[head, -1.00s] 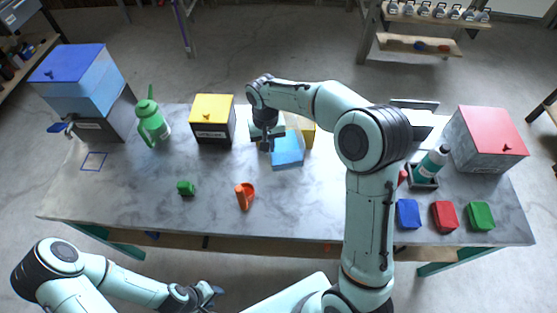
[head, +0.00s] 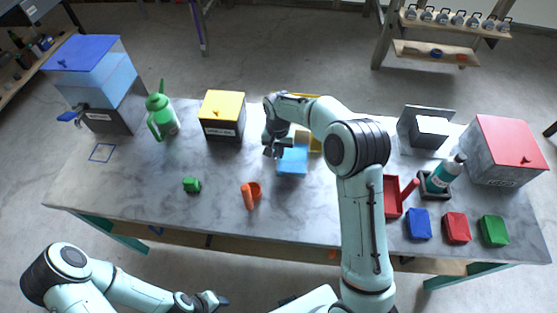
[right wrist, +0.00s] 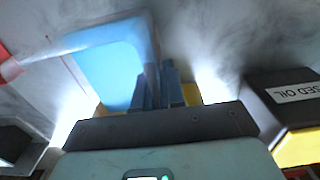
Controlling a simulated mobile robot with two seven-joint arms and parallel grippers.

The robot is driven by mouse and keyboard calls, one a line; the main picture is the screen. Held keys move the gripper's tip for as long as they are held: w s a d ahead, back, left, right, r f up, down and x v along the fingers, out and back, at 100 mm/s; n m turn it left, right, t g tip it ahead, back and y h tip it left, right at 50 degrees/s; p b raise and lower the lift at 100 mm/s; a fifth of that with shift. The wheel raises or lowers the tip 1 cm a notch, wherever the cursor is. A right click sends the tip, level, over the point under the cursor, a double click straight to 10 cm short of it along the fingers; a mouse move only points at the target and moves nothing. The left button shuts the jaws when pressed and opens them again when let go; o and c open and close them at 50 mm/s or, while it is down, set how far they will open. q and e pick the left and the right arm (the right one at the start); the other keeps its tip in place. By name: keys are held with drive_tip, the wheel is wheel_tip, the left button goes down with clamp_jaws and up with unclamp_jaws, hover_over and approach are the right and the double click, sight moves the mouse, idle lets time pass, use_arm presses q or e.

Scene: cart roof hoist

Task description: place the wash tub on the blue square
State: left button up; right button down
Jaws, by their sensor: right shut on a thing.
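The wash tub appears to be the light-blue open box (head: 292,161) at the table's middle; it fills the upper left of the right wrist view (right wrist: 105,65). My right gripper (head: 274,151) is at its left rim. Its blue fingers (right wrist: 160,88) are shut on the tub's edge. I cannot tell whether the tub touches the table.
Between tub and square stand a yellow-topped box (head: 222,117), a green can (head: 160,117), a small green block (head: 192,184) and an orange cup (head: 251,194). A blue dispenser (head: 97,85) stands behind the square. A red tray (head: 391,197) is at right.

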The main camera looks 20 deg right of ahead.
sight(293, 154)
drive_tip(key=shift+w+f, duration=0.1)
drive_tip(key=shift+f, duration=2.45)
drive_tip(key=shift+f, duration=0.15)
drive_tip(key=c, duration=1.2)
unclamp_jaws()
